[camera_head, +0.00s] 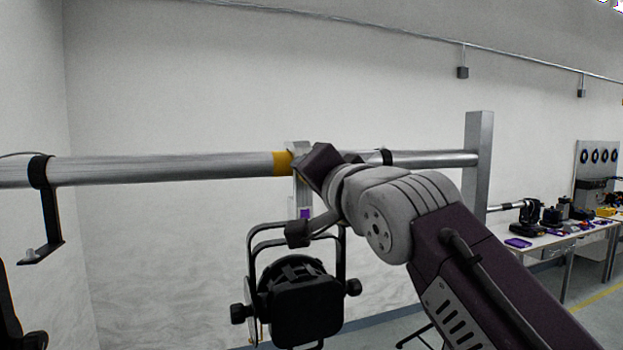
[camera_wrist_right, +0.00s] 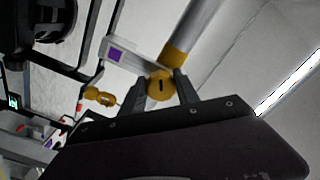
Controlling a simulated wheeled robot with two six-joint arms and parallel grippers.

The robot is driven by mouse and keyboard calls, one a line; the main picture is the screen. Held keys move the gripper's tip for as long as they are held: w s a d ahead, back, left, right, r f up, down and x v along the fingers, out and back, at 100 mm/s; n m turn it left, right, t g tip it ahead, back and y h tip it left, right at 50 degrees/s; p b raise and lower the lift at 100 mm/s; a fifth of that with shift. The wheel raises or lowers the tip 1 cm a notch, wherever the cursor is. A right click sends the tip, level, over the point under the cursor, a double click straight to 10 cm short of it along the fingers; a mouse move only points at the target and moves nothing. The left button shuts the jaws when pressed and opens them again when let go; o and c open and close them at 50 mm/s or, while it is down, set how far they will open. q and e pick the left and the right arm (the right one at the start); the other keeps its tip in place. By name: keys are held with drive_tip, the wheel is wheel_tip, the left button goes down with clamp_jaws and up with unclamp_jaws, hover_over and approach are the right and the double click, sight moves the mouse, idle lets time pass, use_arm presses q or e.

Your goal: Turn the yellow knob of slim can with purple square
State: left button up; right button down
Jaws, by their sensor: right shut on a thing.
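A slim black can (camera_head: 305,305) hangs under the metal pipe (camera_head: 180,167) by a clamp bracket marked with a purple square (camera_head: 305,213). The purple square also shows in the right wrist view (camera_wrist_right: 116,55). The yellow knob (camera_wrist_right: 161,85) sits on this clamp, between the fingers of my right gripper (camera_wrist_right: 160,90), which is shut on it. In the head view my right wrist and arm cover the knob and part of the clamp. A second, smaller yellow knob (camera_wrist_right: 99,96) shows further left in the wrist view. My left gripper is not in view.
A yellow band (camera_head: 282,163) wraps the pipe beside the clamp. Another black hanging bracket (camera_head: 40,210) is at the far left. A metal post (camera_head: 478,165) stands at the pipe's right end. A workbench (camera_head: 535,243) with tools is behind at right.

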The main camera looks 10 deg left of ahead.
drive_tip(key=m, duration=0.5)
drive_tip(key=shift+a+f+m, duration=0.1)
drive_tip(key=shift+m, duration=0.2)
drive_tip(key=m, duration=0.5)
drive_tip(key=shift+w+b, duration=0.1)
drive_tip(key=shift+b, duration=0.2)
drive_tip(key=m, duration=0.5)
drive_tip(key=shift+m, duration=2.6)
drive_tip(key=shift+w, duration=0.1)
drive_tip(key=c, duration=0.9)
unclamp_jaws()
drive_tip(key=shift+c, duration=0.2)
drive_tip(key=shift+o, duration=0.2)
drive_tip(key=shift+w+a, duration=0.1)
drive_tip(key=shift+w, duration=0.05)
drive_tip(key=b+v, duration=0.4)
drive_tip(key=v, duration=0.5)
